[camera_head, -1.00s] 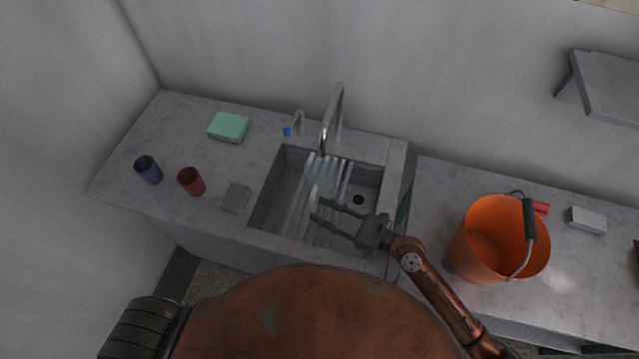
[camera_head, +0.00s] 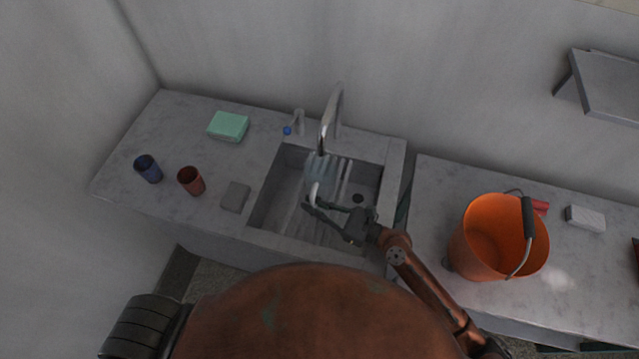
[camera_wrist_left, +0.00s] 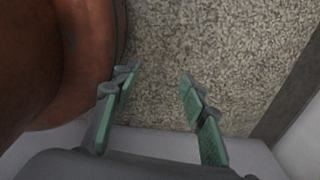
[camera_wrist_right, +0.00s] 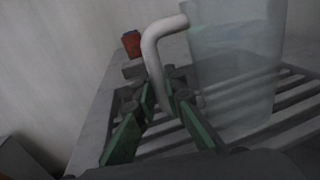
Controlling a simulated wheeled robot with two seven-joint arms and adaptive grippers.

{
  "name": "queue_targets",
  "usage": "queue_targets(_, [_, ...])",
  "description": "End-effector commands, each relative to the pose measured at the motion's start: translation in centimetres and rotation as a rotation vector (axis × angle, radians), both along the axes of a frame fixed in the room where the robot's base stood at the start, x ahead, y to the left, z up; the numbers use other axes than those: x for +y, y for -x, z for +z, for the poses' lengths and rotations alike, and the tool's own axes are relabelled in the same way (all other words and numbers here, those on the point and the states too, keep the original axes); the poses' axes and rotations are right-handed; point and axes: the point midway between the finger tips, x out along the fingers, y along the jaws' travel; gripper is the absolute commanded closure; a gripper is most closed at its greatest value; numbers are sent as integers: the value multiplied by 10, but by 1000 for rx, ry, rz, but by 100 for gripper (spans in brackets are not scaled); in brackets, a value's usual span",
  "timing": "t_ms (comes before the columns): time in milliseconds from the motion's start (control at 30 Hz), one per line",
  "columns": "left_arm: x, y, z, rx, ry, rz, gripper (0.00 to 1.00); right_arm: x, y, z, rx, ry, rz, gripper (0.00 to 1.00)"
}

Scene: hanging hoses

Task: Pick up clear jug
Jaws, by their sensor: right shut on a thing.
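The clear jug (camera_head: 319,172) is at the sink under the tap, with its pale handle toward me. The right wrist view shows its see-through body (camera_wrist_right: 235,65) upright and its white curved handle (camera_wrist_right: 152,50). My right gripper (camera_head: 313,208) is at the handle; in the right wrist view its green-padded fingers (camera_wrist_right: 160,95) are shut on the handle's lower part. My left gripper (camera_wrist_left: 158,78) shows only in the left wrist view, open and empty above the speckled floor.
The sink (camera_head: 270,200) has a slatted rack in it and a tap (camera_head: 330,120) close behind the jug. Left on the counter are a red cup (camera_head: 191,181), a blue cup (camera_head: 148,169), a grey block (camera_head: 235,196) and a green box (camera_head: 228,126). An orange bucket (camera_head: 480,245) stands right.

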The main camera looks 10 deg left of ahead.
Motion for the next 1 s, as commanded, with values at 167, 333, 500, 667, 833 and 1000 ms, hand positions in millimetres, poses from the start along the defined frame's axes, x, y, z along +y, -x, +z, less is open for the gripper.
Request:
queue_targets(167, [0, -3, 0, -4, 0, -1, 60, 0, 0, 0, 0, 0, 0, 100])
queue_targets(333, [-1, -8, 0, -10, 1, -2, 60, 0, 0, 0, 0, 0, -1, 100])
queue_targets(500, [-1, -10, 0, -13, 2, -3, 60, 0, 0, 0, 0, 0, -1, 100])
queue_targets(667, [-1, -10, 0, -13, 2, -3, 60, 0, -1, 3, -5, -3, -2, 100])
queue_targets(833, [-1, -10, 0, -13, 2, -3, 60, 0, -1, 2, -5, -3, -1, 100])
queue_targets(1000, [-1, -10, 3, -13, 2, -2, 60, 0, -1, 5, -5, -3, -2, 100])
